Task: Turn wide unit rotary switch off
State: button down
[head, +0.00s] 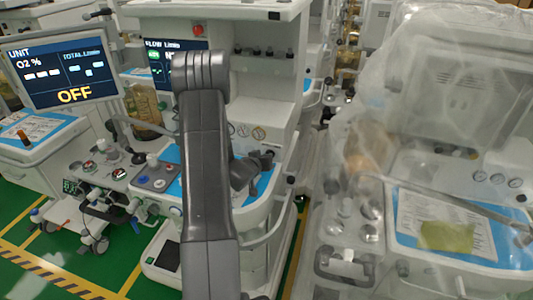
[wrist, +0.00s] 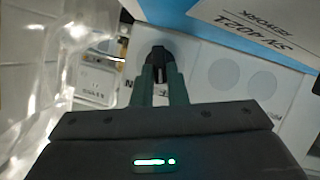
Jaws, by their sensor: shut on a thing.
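In the wrist view, my gripper (wrist: 160,78) has its two fingers closed on a dark rotary switch knob (wrist: 158,54) on a pale panel (wrist: 205,55). The fingers cover part of the knob, so its pointer angle is hard to read. Part of a printed label ending in "N" shows just left of the fingers. In the head view, my arm crosses the middle and hides the switch; I cannot make out the fingertips there. A monitor (head: 62,66) at the left reads "UNIT", "O2 %" and a large yellow "OFF".
A paper label (wrist: 265,30) lies on a blue surface (wrist: 180,14) close to my gripper. Clear plastic sheeting (wrist: 35,70) hangs at the left of the wrist view. In the head view, a plastic-covered cart (head: 440,110) stands at the right. Green floor (head: 125,245) shows lower left.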

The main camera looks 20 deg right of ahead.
jog(key=shift+w+a+n+g+h+p, duration=0.1)
jog(key=shift+n+g+h+p, duration=0.05)
jog(key=shift+n+h+p, duration=0.3)
jog(key=shift+w+a+n+g+h+p, duration=0.1)
jog(key=shift+n+g+h+p, duration=0.1)
jog(key=shift+n, duration=0.35)
jog(key=c, duration=1.4)
grip_release()
jog(key=shift+c, duration=0.2)
jog(key=shift+s, duration=0.1)
jog(key=b+v, duration=0.2)
jog(key=v, duration=1.1)
jog(key=shift+s+a, duration=0.2)
jog(key=shift+a, duration=0.1)
jog(key=shift+w+d, duration=0.1)
